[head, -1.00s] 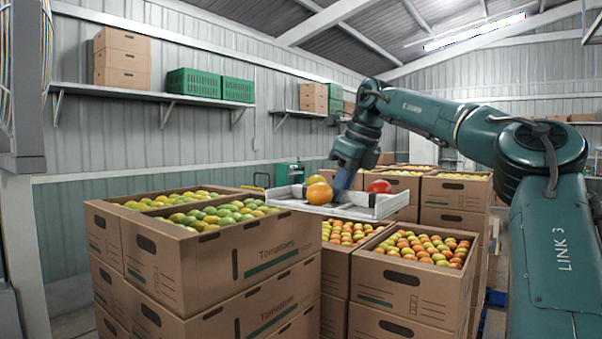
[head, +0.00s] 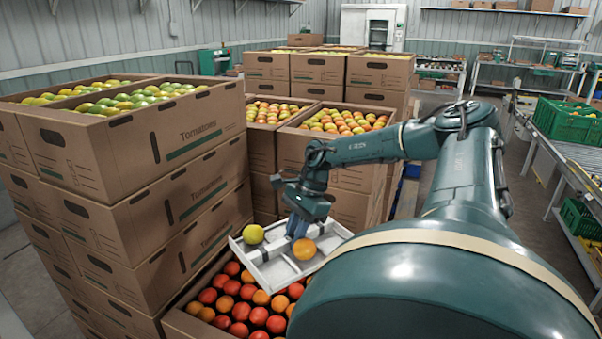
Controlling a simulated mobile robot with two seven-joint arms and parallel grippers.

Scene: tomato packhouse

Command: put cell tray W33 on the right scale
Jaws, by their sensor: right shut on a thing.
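A white cell tray (head: 272,273) with dividers is in the head view, tilted in the picture, above an open carton of red tomatoes. A yellow-green tomato (head: 253,234) and an orange tomato (head: 303,249) lie in its cells. My right gripper (head: 297,228) is shut on the tray near its middle. Its fingers hide part of the tray, and no label W33 can be read. No scale is visible. My left gripper is not in view.
Stacked tomato cartons (head: 150,180) stand close on the left, with an open carton of red tomatoes (head: 235,305) below the tray. More cartons (head: 330,160) stand behind. A roller conveyor (head: 560,160) with green crates (head: 567,121) is at the right. Floor shows between.

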